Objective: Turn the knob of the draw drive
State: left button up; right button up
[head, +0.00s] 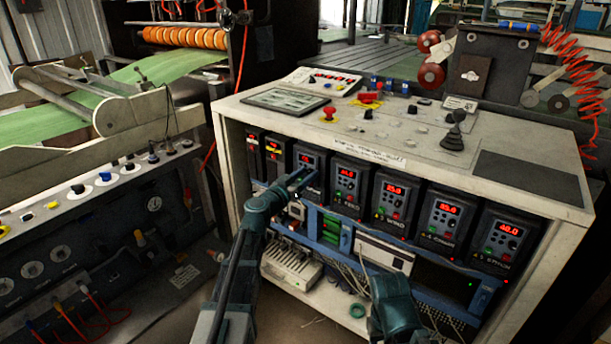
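A row of dark drive units with lit digit displays sits in the upper bay of the cream console. My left gripper (305,177) reaches in from the left, its fingers in front of the lower part of the third unit from the left (306,157). They cover much of that unit's lower face, so I cannot see a knob there or tell whether the fingers touch it. The small labels are too blurred to tell which unit is the draw drive. My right gripper (392,296) is low at the bottom centre, below the units; its fingers do not show clearly.
The cream console top (265,122) carries red buttons, a tablet-like panel (285,100) and a black joystick (454,134). Below the units are a blue rail, modules and loose cables. A second control panel (100,200) stands at left. Red coiled hose (568,62) hangs at upper right.

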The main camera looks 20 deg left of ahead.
pick_arm(q)
grip_shut()
jog(key=n, duration=0.4)
jog(key=shift+n, duration=0.3)
jog(key=n, duration=0.5)
jog(key=shift+g+p, duration=0.3)
jog(key=n, duration=0.4)
jog(key=shift+a+n, duration=0.1)
jog(key=shift+n, duration=0.2)
jog(key=n, duration=0.4)
jog(key=shift+n, duration=0.3)
jog(key=shift+o, duration=0.8)
grip_release()
